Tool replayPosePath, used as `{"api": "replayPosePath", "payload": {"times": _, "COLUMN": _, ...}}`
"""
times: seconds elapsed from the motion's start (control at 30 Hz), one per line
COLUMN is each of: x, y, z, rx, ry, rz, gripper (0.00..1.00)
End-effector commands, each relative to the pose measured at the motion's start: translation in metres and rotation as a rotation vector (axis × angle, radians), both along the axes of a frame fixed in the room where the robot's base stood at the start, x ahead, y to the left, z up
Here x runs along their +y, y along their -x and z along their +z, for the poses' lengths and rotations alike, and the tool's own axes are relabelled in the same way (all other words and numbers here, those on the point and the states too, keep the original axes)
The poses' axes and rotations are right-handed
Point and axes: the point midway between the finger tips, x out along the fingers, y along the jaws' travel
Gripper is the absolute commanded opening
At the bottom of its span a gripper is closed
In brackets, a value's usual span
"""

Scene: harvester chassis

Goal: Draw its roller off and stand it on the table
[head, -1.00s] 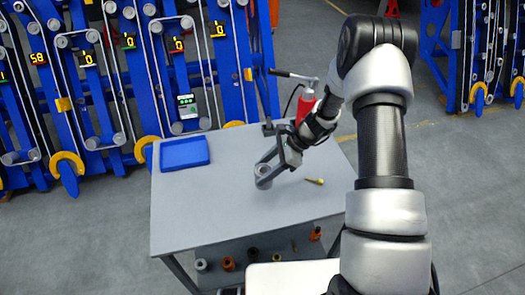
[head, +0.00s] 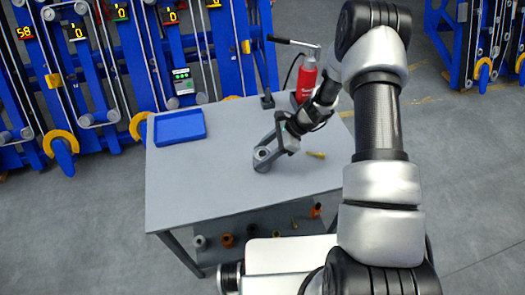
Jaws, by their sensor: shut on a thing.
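A grey hollow roller (head: 262,160) is between the fingers of my gripper (head: 266,153), over the middle of the table. Its open round end faces up and it looks about upright. The fingers reach in from the right and are shut on it. I cannot tell whether its lower end touches the table. The grey table (head: 190,190) lies below my arm.
A blue tray (head: 180,127) sits at the table's back left. A small brass piece (head: 316,155) lies right of my gripper. A red bottle (head: 305,80) stands at the back right, near a dark post. Several small parts sit on the lower shelf. The table's front left is clear.

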Motion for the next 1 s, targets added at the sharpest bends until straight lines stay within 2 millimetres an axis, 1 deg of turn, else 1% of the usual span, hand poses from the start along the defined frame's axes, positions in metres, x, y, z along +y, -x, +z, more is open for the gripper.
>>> {"api": "replayPosePath", "payload": {"times": 0.03, "x": 0.0, "y": -0.001, "z": -0.005, "rx": -0.001, "ry": -0.001, "rz": 0.0, "gripper": 0.09}}
{"api": "replayPosePath", "payload": {"times": 0.1, "x": 0.001, "y": -0.001, "z": -0.008, "rx": -0.001, "ry": -0.002, "rz": 0.0, "gripper": 0.09}}
{"api": "replayPosePath", "payload": {"times": 0.4, "x": 0.0, "y": 0.0, "z": -0.01, "rx": 0.0, "ry": 0.0, "rz": 0.0, "gripper": 0.09}}
{"api": "replayPosePath", "payload": {"times": 0.43, "x": 0.0, "y": 0.0, "z": -0.01, "rx": 0.0, "ry": 0.0, "rz": 0.0, "gripper": 0.52}}
{"api": "replayPosePath", "payload": {"times": 0.53, "x": 0.0, "y": 0.0, "z": -0.01, "rx": 0.0, "ry": 0.0, "rz": 0.0, "gripper": 0.69}}
{"api": "replayPosePath", "payload": {"times": 0.57, "x": 0.0, "y": 0.0, "z": -0.01, "rx": 0.0, "ry": 0.0, "rz": 0.0, "gripper": 0.71}}
{"api": "replayPosePath", "payload": {"times": 0.83, "x": -0.001, "y": 0.001, "z": -0.01, "rx": 0.001, "ry": 0.001, "rz": 0.0, "gripper": 0.71}}
{"api": "replayPosePath", "payload": {"times": 0.93, "x": -0.005, "y": 0.0, "z": -0.005, "rx": -0.001, "ry": 0.001, "rz": -0.001, "gripper": 0.71}}
{"api": "replayPosePath", "payload": {"times": 1.0, "x": -0.01, "y": -0.001, "z": 0.002, "rx": -0.002, "ry": 0.0, "rz": -0.001, "gripper": 0.71}}
